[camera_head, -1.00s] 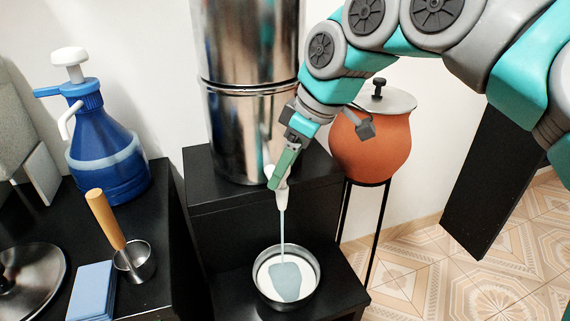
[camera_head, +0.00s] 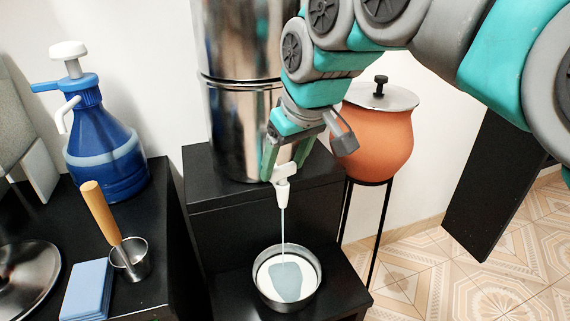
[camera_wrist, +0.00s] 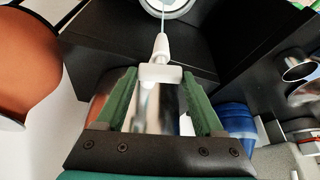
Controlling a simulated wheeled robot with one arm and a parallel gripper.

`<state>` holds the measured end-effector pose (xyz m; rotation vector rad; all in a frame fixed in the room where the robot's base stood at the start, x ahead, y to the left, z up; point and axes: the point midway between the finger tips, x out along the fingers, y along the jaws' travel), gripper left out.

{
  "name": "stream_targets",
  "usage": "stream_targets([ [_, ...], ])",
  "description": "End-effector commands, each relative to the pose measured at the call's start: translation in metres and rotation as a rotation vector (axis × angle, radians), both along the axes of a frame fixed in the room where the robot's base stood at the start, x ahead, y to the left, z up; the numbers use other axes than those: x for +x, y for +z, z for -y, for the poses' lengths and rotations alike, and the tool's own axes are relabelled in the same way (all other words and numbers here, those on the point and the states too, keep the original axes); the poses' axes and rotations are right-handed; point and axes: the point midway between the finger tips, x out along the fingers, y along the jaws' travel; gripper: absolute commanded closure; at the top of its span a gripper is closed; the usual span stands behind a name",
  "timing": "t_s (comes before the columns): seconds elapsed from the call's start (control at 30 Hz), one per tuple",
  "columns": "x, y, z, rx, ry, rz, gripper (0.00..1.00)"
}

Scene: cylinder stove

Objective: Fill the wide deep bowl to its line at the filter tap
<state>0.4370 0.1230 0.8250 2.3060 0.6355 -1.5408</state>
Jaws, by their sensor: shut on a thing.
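The wide bowl (camera_head: 312,290) stands on the low black step under the tap, with a white inside and a grey-blue pool of water at its bottom. I cannot make out its line. The white filter tap (camera_head: 282,192) sticks out from the shiny steel filter (camera_head: 240,125), and a thin stream falls from it into the bowl. My gripper (camera_head: 284,172) is at the tap's top, its green fingers on both sides of the white tap handle (camera_wrist: 160,73), shut on it. The wrist view also shows the tap spout (camera_wrist: 161,47) and part of the bowl (camera_wrist: 168,5).
On the left counter are a blue pump jug (camera_head: 105,155), a wooden-handled metal cup (camera_head: 130,262), a blue block (camera_head: 87,290) and a metal lid (camera_head: 25,275).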

Motion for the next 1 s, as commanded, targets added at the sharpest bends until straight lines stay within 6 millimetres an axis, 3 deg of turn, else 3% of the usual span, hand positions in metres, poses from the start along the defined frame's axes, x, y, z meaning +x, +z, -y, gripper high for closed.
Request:
stream_targets([
  [0.4, -0.0001, 0.0011, -0.0011, 0.001, -0.229, 0.004, 0.86],
  [1.0, -0.0003, 0.0019, -0.0019, 0.003, -0.274, 0.003, 0.86],
])
